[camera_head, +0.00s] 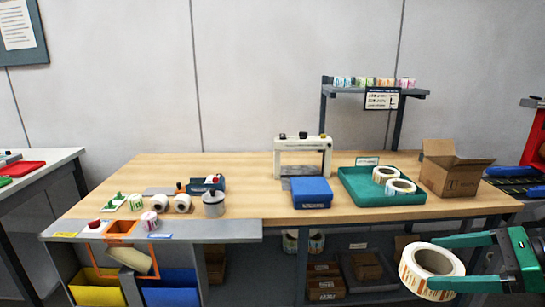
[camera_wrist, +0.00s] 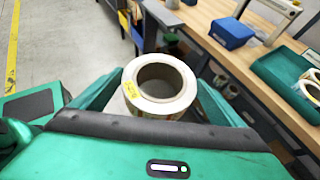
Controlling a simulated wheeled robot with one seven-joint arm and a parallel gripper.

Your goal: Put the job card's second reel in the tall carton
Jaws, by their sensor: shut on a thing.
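My gripper (camera_head: 433,263) is shut on a white label reel (camera_head: 408,274) with orange-brown print, in front of the bench's right end. A card with print (camera_head: 381,100), too small to read, hangs on the rack.
A blue box (camera_head: 312,192) and a white arch-shaped device (camera_head: 303,160) stand mid-bench. Small rolls and a grey canister (camera_head: 213,204) are at left. Brown boxes (camera_head: 325,283) sit on the lower shelf. Bare bench top (camera_head: 260,200) shows left of the blue box.

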